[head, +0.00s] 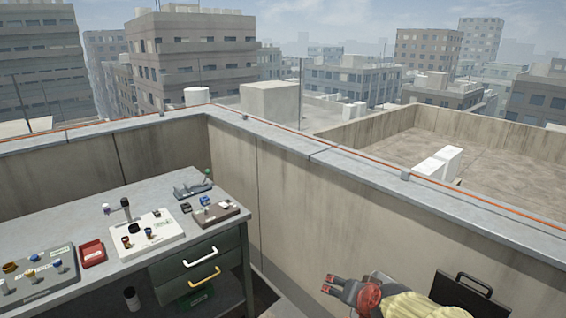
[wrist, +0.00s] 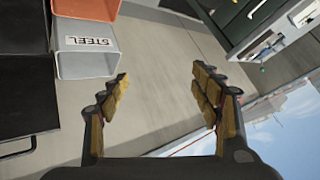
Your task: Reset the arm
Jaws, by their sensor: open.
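My gripper (head: 339,288) shows at the lower right of the head view, in front of the parapet wall and to the right of the workbench. In the wrist view my gripper (wrist: 160,95) has its two padded fingers spread wide with nothing between them. My arm, partly in a yellowish cover, runs out of the head view at the bottom edge.
A grey workbench (head: 95,252) with drawers stands at left, bearing a red tray (head: 92,252), a white board (head: 165,226) and small parts. A parapet (head: 300,195) runs behind. A black case (head: 463,292) is at lower right. A bin marked STEEL (wrist: 88,50) shows in the wrist view.

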